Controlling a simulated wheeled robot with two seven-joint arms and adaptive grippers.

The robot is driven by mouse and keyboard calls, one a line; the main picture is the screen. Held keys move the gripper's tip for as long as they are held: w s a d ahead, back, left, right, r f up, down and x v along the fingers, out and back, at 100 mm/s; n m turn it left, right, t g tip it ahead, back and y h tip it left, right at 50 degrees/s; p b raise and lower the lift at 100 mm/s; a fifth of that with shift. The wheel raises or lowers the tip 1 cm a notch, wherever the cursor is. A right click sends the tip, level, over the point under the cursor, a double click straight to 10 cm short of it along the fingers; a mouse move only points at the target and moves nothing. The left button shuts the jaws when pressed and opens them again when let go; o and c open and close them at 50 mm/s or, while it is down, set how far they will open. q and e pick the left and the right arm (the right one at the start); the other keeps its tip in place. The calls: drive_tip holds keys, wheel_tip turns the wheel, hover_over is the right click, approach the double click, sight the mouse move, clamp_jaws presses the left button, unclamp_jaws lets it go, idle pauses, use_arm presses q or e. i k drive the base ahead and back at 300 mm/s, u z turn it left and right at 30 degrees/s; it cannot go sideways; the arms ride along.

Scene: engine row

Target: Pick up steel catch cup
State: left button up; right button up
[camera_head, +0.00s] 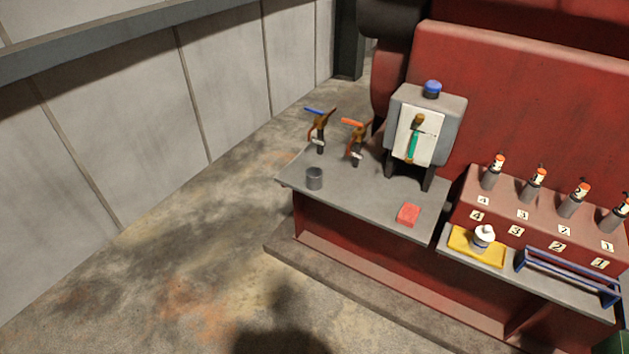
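The steel catch cup (314,179) is a small dark grey cylinder. It stands upright near the front left edge of the grey shelf (362,196) on the red engine base. Nothing touches it. Neither of my grippers shows in the head view.
Behind the cup stand two brass taps, one with a blue lever (320,111) and one with an orange lever (353,123). A red block (408,214) lies near the shelf's front edge. Open floor (190,250) lies left.

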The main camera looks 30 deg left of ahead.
sight(313, 174)
drive_tip(key=z, duration=0.1)
drive_tip(key=k, duration=0.4)
drive_tip(key=u, duration=1.05)
drive_tip(key=i, duration=1.05)
drive_tip(key=u, duration=0.55)
